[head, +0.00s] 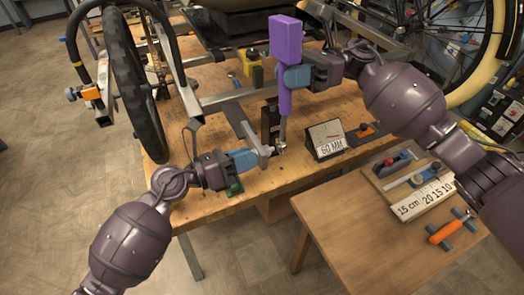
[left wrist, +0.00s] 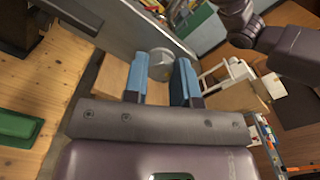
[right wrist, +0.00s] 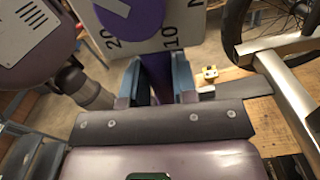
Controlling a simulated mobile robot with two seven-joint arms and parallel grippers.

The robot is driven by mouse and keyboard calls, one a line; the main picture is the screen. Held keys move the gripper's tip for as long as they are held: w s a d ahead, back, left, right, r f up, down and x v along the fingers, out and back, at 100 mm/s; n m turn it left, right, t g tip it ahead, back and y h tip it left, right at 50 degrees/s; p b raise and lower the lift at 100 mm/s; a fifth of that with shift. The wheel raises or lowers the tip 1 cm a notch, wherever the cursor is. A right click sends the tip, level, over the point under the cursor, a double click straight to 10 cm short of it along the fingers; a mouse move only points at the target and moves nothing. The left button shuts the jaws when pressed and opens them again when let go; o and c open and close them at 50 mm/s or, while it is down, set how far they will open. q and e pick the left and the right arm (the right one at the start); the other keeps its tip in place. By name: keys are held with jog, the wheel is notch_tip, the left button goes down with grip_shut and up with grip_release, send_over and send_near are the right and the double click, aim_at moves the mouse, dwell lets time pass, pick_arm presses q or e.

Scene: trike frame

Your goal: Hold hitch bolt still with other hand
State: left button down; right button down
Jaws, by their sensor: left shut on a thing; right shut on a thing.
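My left gripper (head: 258,155) is low by the grey hitch plate (head: 249,138) at the bench's front. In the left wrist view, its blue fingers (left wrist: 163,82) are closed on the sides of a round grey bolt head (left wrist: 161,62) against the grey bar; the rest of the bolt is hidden. My right gripper (head: 289,77) is shut on a purple wrench (head: 285,38) held upright, its metal end (head: 282,138) down beside the hitch. The right wrist view shows its purple body (right wrist: 156,70) between the fingers (right wrist: 157,86) and a scale plate above. I cannot tell whether the wrench end touches the bolt.
The trike wheel (head: 131,85) and frame rails (head: 227,97) stand on the wooden bench (head: 205,205). A 60 MM stand (head: 328,141) sits right of the wrench. The side table (head: 350,235) holds a ruler (head: 423,198) and an orange-handled tool (head: 446,231); its front left is clear.

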jog(key=shift+v, duration=1.75)
pick_arm(q)
jog(key=c, duration=0.8)
grip_release()
jog(key=shift+c, duration=0.2)
jog(key=shift+a, duration=0.1)
